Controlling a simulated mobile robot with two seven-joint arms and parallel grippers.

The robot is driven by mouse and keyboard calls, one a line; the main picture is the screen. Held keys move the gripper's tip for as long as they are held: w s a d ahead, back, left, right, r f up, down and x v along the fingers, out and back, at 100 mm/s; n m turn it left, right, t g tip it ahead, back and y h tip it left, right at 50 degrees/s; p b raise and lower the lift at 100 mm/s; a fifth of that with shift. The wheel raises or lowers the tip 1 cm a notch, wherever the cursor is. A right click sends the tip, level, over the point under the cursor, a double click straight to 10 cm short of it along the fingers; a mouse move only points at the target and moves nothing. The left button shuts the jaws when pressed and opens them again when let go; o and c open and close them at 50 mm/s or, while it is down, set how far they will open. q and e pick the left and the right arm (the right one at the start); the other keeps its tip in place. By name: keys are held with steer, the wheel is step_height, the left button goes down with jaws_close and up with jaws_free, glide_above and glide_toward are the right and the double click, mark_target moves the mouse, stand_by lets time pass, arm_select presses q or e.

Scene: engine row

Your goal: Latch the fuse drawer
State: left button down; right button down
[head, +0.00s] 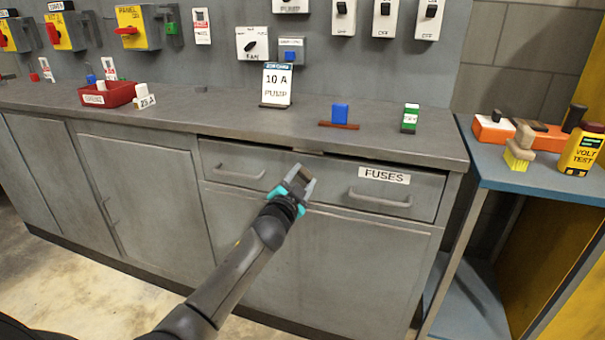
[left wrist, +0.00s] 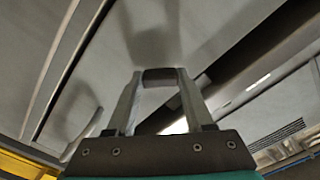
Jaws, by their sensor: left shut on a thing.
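The fuse drawer (head: 325,187) is the wide grey front with the "FUSES" label (head: 384,176), under the counter. A dark gap runs along its top edge, and a small brownish tab shows at the middle of that edge (head: 308,152). It has a bar handle on the left (head: 238,173) and one on the right (head: 380,199). My left gripper (head: 300,176) is in front of the drawer's middle, between the handles. In the left wrist view its fingers are shut on a small dark piece (left wrist: 160,75); I cannot tell whether this is part of the latch. My right gripper is not in view.
The counter (head: 230,125) carries a "10 A PUMP" card (head: 276,84), a blue block (head: 340,112), a green-and-white fuse (head: 410,117) and a red tray (head: 108,94). A blue side table (head: 490,172) with a volt tester (head: 583,150) stands at the right. Cabinet doors (head: 150,200) are below.

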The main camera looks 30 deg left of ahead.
arm_select(q)
steer(key=m+p, duration=0.1)
steer(key=m, duration=0.3)
steer(key=shift+m, duration=0.3)
steer(key=m, duration=0.5)
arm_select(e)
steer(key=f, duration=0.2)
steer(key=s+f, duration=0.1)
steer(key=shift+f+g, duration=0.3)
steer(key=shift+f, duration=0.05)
arm_select(q)
steer(key=shift+p, duration=0.3)
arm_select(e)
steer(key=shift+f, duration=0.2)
arm_select(q)
steer(key=shift+c, duration=1.4)
jaws_free()
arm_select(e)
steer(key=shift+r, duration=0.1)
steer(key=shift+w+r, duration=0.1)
